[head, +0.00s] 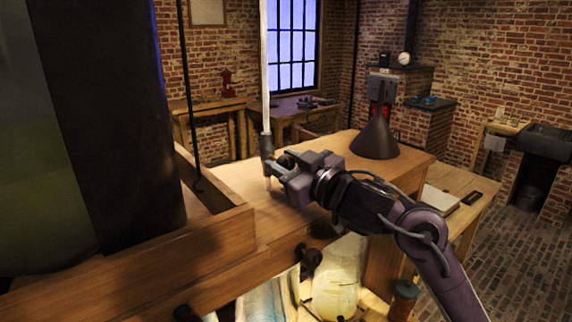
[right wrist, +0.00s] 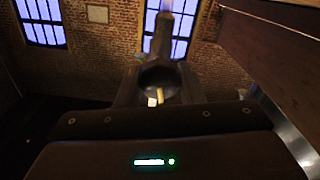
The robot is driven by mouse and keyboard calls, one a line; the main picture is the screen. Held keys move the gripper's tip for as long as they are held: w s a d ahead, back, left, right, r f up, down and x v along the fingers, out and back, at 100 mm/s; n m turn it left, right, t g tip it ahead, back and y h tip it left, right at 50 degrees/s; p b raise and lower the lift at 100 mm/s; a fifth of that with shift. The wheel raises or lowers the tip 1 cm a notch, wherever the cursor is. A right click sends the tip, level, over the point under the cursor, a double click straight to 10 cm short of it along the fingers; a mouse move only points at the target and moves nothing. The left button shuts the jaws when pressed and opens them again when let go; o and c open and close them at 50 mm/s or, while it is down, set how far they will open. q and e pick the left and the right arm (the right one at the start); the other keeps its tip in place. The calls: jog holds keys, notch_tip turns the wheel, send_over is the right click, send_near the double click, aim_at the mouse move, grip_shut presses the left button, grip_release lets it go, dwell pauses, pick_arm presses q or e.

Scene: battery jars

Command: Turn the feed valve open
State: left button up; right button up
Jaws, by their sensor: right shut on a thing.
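The feed valve (head: 266,144) is a dark fitting at the lower end of a pale upright tube (head: 264,60), above the wooden bench. My right gripper (head: 275,163) reaches it from the right and is shut at the valve, its fingers hiding part of it. In the right wrist view the dark round valve body (right wrist: 158,76) sits straight ahead, with a small pale yellow piece low between my fingers (right wrist: 158,98). How far the valve is turned cannot be told. My left gripper is not in view.
A dark metal funnel (head: 374,138) stands on the bench right of my gripper. A thin dark rod (head: 190,100) hangs left of the tube. A glowing jar (head: 336,290) is below the bench.

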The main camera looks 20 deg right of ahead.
jog(key=n+b, duration=0.1)
jog(key=n, duration=0.2)
jog(key=shift+f+n, duration=0.15)
jog(key=shift+n, duration=0.25)
jog(key=n+b, duration=0.1)
jog(key=n, duration=0.2)
jog(key=shift+a+n+b, duration=0.1)
jog(key=shift+n+b, duration=0.2)
jog(key=n+b, duration=0.2)
jog(key=n, duration=0.2)
jog(key=shift+f, duration=0.1)
jog(key=shift+n+b, duration=0.8)
jog(key=shift+n, duration=1.2)
jog(key=o, duration=1)
jog(key=shift+c, duration=0.2)
